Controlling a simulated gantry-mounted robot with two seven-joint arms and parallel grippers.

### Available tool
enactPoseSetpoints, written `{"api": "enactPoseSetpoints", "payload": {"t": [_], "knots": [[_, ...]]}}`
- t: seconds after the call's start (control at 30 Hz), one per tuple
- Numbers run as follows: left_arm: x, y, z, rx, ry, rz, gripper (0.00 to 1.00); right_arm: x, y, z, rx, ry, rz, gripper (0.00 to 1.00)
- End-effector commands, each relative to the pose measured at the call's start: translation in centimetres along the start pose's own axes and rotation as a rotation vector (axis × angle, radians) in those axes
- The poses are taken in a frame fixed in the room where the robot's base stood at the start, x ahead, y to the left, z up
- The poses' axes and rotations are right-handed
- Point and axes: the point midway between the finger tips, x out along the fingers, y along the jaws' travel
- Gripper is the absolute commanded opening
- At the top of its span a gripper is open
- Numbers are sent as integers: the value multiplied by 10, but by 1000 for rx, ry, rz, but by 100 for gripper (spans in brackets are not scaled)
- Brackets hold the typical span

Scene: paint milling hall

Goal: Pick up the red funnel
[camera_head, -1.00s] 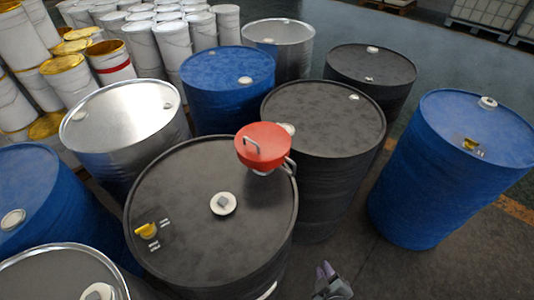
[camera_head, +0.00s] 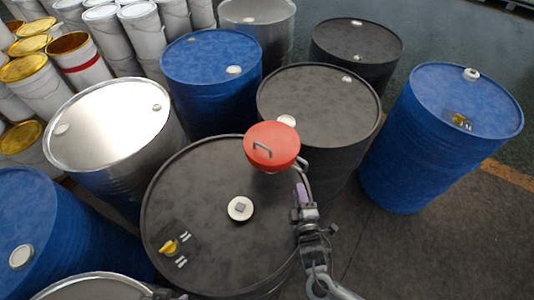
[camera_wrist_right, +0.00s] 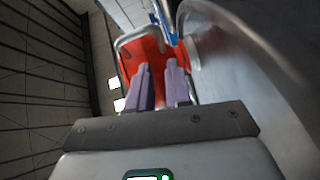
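The red funnel (camera_head: 273,143) sits at the far right rim of the nearest dark drum (camera_head: 205,225). It has a grey handle on its face, and a second grey loop shows at its right side. My right gripper (camera_head: 302,190) is just below and right of the funnel, beside the drum's right edge. In the right wrist view, its two purple fingers (camera_wrist_right: 159,70) stand apart with nothing held between them. The red funnel (camera_wrist_right: 151,48) is straight ahead of the fingertips there. My left gripper is not recognisable in these views.
A second dark drum (camera_head: 318,95) stands close behind the funnel. Blue drums (camera_head: 212,75) and a silver drum (camera_head: 108,125) crowd the back and left. Another blue drum (camera_head: 425,150) stands at the right. Bare floor (camera_head: 430,250) lies at the lower right.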

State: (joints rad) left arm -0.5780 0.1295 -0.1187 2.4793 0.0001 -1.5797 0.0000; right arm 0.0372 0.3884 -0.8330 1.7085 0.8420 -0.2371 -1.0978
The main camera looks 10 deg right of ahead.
Motion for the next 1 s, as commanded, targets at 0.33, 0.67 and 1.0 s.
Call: {"api": "enactPoseSetpoints", "payload": {"t": [0.33,0.67,1.0], "knots": [[5,6,3,-13,-3,15,43,38,0,1,1,-2,0,19],[8,4,4,-9,-3,10,43,68,-1,5,0,-2,1,19],[10,1,4,0,-1,2,43,91,-2,5,1,-1,-2,19]]}}
